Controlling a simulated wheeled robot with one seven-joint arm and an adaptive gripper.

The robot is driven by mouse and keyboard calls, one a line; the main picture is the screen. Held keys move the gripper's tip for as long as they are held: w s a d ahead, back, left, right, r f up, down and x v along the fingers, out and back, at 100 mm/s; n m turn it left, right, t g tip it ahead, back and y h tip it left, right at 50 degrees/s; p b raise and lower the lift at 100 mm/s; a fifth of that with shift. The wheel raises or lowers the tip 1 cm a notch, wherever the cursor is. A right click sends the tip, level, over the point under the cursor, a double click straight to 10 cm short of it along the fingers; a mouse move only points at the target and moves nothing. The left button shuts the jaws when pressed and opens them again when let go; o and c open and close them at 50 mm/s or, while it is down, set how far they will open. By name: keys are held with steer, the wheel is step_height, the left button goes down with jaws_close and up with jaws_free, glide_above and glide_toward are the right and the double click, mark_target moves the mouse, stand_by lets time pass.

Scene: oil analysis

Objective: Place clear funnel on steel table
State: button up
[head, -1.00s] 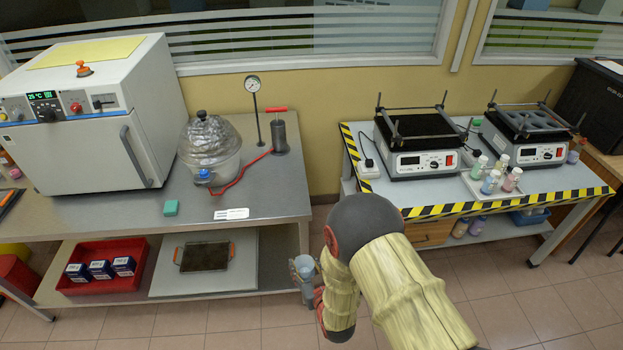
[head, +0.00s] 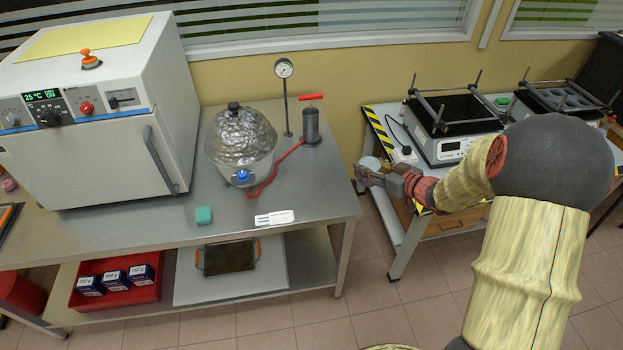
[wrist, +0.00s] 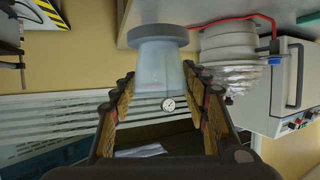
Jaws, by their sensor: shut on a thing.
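The clear funnel (head: 370,163) shows small and pale at the tip of my gripper (head: 371,178) in the head view. In the wrist view the funnel (wrist: 160,64) is bluish and see-through with a grey rim, between the two fingers of my gripper (wrist: 158,92), which is shut on it. The steel table (head: 310,185) stands at the left in the head view. The gripper and funnel are in the air just right of the table's right edge, apart from it as far as I can tell.
On the steel table are a white oven (head: 95,115), a glass desiccator (head: 241,140), a pump (head: 311,125), a gauge (head: 284,70), a teal block (head: 204,215) and a label (head: 274,217). Its right front top is bare. A striped-edge table (head: 385,140) with shakers stands right.

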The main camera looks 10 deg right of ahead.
steer(key=w+a+f+b, duration=0.2)
steer(key=a+f, duration=0.1)
steer(key=w+a+f+b, duration=0.2)
steer(key=a+f, duration=0.1)
steer(key=a, duration=0.1)
steer(key=w+a+f+b, duration=0.2)
steer(key=a+f, duration=0.1)
steer(key=a, duration=0.1)
steer(key=shift+w+a+f, duration=0.1)
steer(key=shift+w+a, duration=0.1)
steer(key=shift+w, duration=0.15)
steer(key=shift+w+a+f+b, duration=0.1)
steer(key=shift+f+b, duration=0.5)
steer(key=shift+f, duration=0.25)
steer(key=shift+w+a+f+b, duration=0.1)
steer(key=shift+f+b, duration=0.45)
steer(key=shift+f, duration=0.3)
steer(key=shift+f, duration=0.15)
steer(key=o, duration=1.2)
steer(key=shift+c, duration=0.2)
